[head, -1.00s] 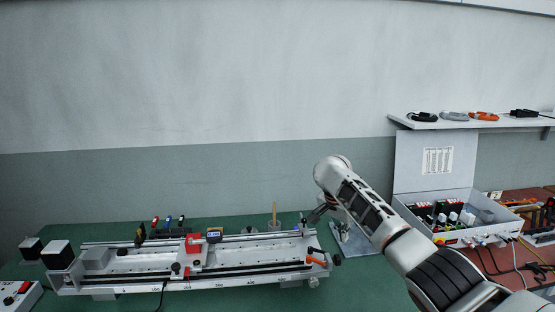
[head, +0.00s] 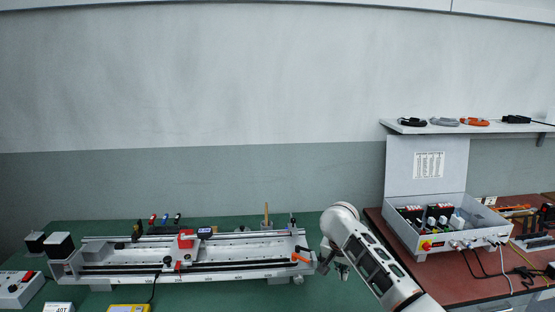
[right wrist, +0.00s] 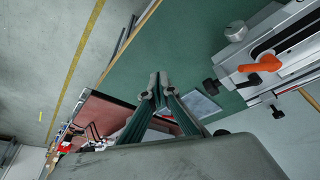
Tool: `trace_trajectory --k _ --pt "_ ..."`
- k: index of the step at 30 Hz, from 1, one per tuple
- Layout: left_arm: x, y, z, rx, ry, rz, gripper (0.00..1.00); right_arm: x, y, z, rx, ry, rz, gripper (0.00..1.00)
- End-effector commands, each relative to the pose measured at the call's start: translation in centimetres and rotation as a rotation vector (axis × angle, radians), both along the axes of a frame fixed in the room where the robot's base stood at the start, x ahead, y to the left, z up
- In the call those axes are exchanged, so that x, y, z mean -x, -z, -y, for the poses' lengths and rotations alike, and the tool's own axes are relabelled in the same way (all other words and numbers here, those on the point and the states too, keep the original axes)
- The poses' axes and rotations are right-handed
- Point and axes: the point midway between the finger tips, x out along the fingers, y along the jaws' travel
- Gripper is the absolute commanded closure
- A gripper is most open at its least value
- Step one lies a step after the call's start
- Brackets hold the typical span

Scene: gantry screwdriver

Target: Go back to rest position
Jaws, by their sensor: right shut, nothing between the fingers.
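My right arm comes in from the lower right in the head view. Its gripper (head: 335,268) hangs just off the right end of the gantry rail (head: 225,252), partly hidden by my wrist. In the right wrist view the gripper's fingers (right wrist: 158,82) are together and empty, above the green table top. The rail's end with an orange lever (right wrist: 259,66) is to the right there, apart from the fingers. The red carriage (head: 185,240) sits left of the middle of the rail. My left gripper is not in view.
An open grey electrical box (head: 415,240) stands on the red-brown table (head: 475,287) at the right, with cables in front. A wall shelf (head: 400,127) holds coiled cables. A control box (head: 20,290) and a yellow device (head: 128,308) lie at the front left.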

Motion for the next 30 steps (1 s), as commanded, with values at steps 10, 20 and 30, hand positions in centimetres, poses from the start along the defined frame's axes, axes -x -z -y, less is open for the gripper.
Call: trace_trajectory --k 10,20,30 --pt "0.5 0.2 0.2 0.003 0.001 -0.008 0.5 8.9 9.5 0.3 0.057 -0.35 0.024 1.0" --pt "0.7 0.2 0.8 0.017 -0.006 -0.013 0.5 20.1 12.8 4.9 0.216 -0.619 0.057 1.0" --pt "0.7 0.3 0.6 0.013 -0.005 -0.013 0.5 31.5 10.0 11.7 0.466 -0.833 0.033 1.0"
